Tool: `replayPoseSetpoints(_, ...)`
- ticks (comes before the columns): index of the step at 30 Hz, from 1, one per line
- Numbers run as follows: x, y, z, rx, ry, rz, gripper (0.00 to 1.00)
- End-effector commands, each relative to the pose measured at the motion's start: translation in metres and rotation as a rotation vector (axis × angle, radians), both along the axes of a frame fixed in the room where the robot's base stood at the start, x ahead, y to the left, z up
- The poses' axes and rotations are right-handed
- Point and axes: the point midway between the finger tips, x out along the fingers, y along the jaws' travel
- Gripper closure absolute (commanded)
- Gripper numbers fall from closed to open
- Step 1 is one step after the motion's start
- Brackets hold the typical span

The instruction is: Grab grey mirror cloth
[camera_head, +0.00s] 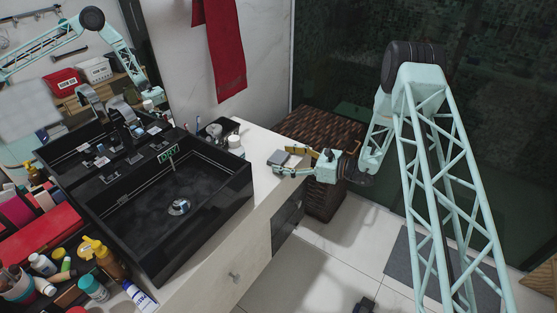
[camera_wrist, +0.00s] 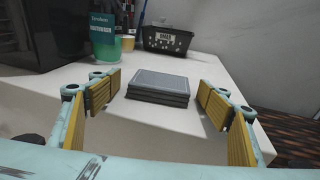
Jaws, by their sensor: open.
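The grey mirror cloth (camera_wrist: 158,86) shows in the wrist view as a folded, layered grey stack lying flat on the white counter. In the head view the cloth (camera_head: 279,158) lies near the counter's right end, beside my gripper. My gripper (camera_wrist: 158,98) is open, with one yellow-padded finger left of the cloth and the other right of it. Gaps show on both sides, so the fingers do not touch it. In the head view my gripper (camera_head: 296,162) reaches in from the right at counter level.
The black vessel sink (camera_head: 215,207) is to the left. A woven brown hamper (camera_head: 322,203) stands past the counter's end. The white counter (camera_wrist: 205,72) is bare around the cloth.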

Motion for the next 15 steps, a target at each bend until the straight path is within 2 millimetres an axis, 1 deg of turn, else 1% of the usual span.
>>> replayPoseSetpoints(10, -0.0001, -0.0002, 0.0, 0.0, 0.0, 0.0, 0.29)
replayPoseSetpoints(11, -0.0001, -0.0002, 0.0, 0.0, 0.0, 0.0, 0.31)
replayPoseSetpoints(15, -0.0001, -0.0003, 0.0, 0.0, 0.0, 0.0, 0.43)
